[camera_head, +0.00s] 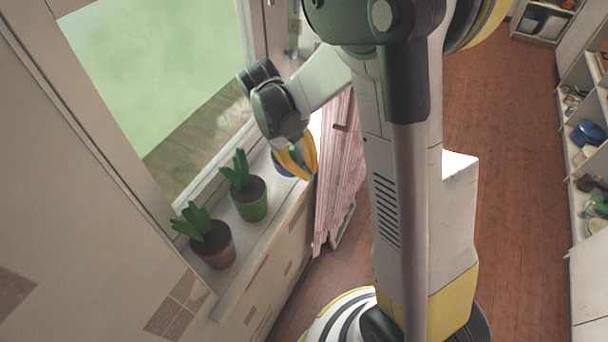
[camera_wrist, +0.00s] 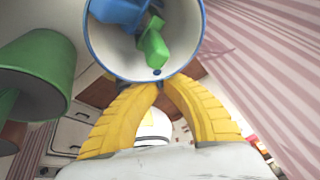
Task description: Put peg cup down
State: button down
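The peg cup (camera_wrist: 95,55) is white inside with a blue rim, and its open mouth faces the wrist camera. Blue and green pegs (camera_wrist: 153,45) lie inside it. My gripper (camera_wrist: 158,88) has its two yellow fingers closed together at the cup's rim, pinching its wall. In the head view my gripper (camera_head: 302,172) is over the far end of the windowsill, and a blue bit of the peg cup (camera_head: 283,166) shows behind the fingers. Whether the cup's base touches the sill is hidden.
On the windowsill (camera_head: 231,250) stand a green pot (camera_head: 250,205) with a plant and a brown pot (camera_head: 214,247) with a plant. The green pot (camera_wrist: 45,75) is close beside the cup in the wrist view. A pink striped cloth (camera_head: 338,165) hangs right of the gripper.

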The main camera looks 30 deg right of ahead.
jog(key=shift+w+d, duration=0.1)
jog(key=shift+w, duration=1.05)
notch_tip(320, 180, down, 4)
jog(key=shift+r+b, duration=0.2)
jog(key=shift+b, duration=0.8)
jog(key=c, duration=1.6)
grip_release()
jog(key=shift+s, duration=0.1)
jog(key=shift+r, duration=0.15)
